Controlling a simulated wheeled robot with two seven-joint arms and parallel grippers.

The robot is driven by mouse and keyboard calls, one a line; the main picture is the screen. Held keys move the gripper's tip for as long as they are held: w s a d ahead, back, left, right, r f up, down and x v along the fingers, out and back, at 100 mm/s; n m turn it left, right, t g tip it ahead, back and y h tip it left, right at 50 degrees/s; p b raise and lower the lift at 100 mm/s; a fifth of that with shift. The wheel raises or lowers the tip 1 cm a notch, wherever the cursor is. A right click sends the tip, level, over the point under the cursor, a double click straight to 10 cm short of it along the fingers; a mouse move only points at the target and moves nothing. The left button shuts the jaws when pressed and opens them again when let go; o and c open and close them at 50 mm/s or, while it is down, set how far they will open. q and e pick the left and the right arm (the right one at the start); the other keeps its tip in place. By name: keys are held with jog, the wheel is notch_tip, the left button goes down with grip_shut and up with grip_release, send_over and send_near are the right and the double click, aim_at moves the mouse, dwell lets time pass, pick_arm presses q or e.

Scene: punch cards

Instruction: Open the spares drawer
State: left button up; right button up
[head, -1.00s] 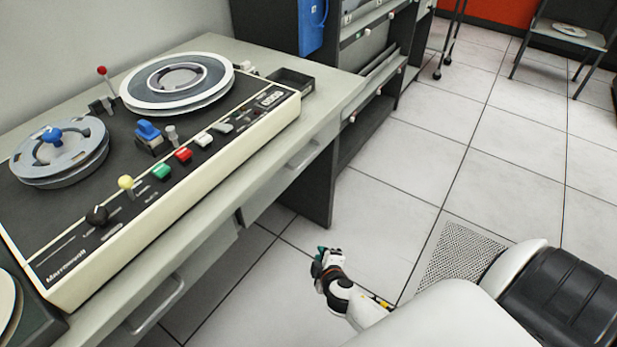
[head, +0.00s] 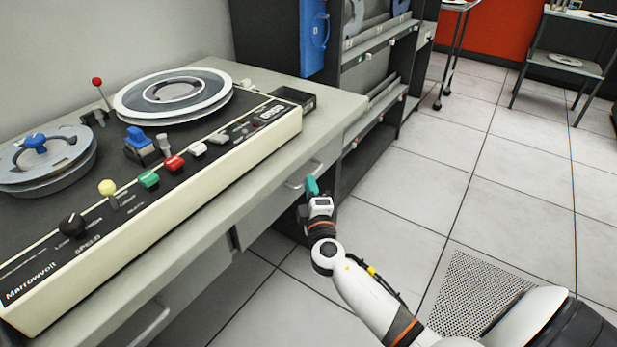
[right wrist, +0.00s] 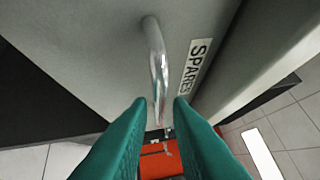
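The spares drawer (head: 262,217) is the grey right-hand drawer front under the desk top and looks closed. Its front, marked "SPARES", fills much of the right wrist view (right wrist: 110,55). Its metal bar handle (right wrist: 155,55) runs down toward the gap between my fingers; it also shows in the head view (head: 293,184). My right gripper (right wrist: 160,103), with teal fingers, is at the handle. The fingers are apart, with the lower part of the handle seen between their tips. I cannot tell whether they touch it. In the head view the right gripper (head: 313,185) partly covers the handle. My left gripper is not in view.
A tape machine (head: 200,165) with reels and coloured keys covers the desk top (head: 335,110). Another drawer handle (head: 150,325) is at the lower left. A dark rack (head: 365,130) stands just beyond the desk. The tiled floor on the right is mostly open.

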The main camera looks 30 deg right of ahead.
jog(key=shift+x, duration=1.8)
grip_shut()
